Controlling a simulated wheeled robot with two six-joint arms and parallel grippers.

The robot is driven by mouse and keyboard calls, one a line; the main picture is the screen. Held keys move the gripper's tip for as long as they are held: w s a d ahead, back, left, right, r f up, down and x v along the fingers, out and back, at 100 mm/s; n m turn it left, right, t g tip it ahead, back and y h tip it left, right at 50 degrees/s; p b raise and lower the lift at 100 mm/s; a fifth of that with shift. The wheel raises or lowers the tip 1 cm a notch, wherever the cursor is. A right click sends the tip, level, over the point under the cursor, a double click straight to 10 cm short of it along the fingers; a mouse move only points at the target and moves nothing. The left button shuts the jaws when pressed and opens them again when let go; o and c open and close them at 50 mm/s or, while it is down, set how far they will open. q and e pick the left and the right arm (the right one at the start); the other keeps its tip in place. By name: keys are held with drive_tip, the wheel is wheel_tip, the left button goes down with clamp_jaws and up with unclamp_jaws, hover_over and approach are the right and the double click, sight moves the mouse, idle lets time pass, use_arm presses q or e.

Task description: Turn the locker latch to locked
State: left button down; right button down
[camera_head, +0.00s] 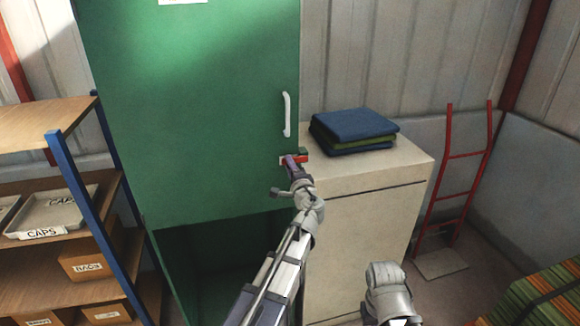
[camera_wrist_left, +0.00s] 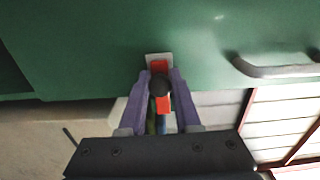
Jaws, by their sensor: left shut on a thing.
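The green locker (camera_head: 190,110) stands at the centre left with its upper door closed against the frame. The locker latch (camera_head: 302,158) is a red piece on a pale plate at the door's right edge, below the white handle (camera_head: 287,114). In the left wrist view the red latch (camera_wrist_left: 160,68) has a dark round knob in front of it. My left gripper (camera_head: 291,163) is at the latch, and its purple fingers (camera_wrist_left: 158,88) are shut on it from both sides. My right gripper (camera_head: 388,290) is low at the centre right, away from the locker; its fingers cannot be made out.
A cream cabinet (camera_head: 375,205) with folded blue and green cloths (camera_head: 353,128) stands right of the locker. A shelf (camera_head: 62,125) with a tray and boxes is on the left. A red hand truck (camera_head: 455,190) leans at the right wall. The locker's lower compartment is open.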

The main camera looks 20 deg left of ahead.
idle(0.5)
use_arm(q)
drive_tip(key=c, duration=0.6)
unclamp_jaws()
drive_tip(key=v, duration=0.7)
drive_tip(key=shift+s+d, duration=0.25)
drive_tip(key=shift+s, duration=0.1)
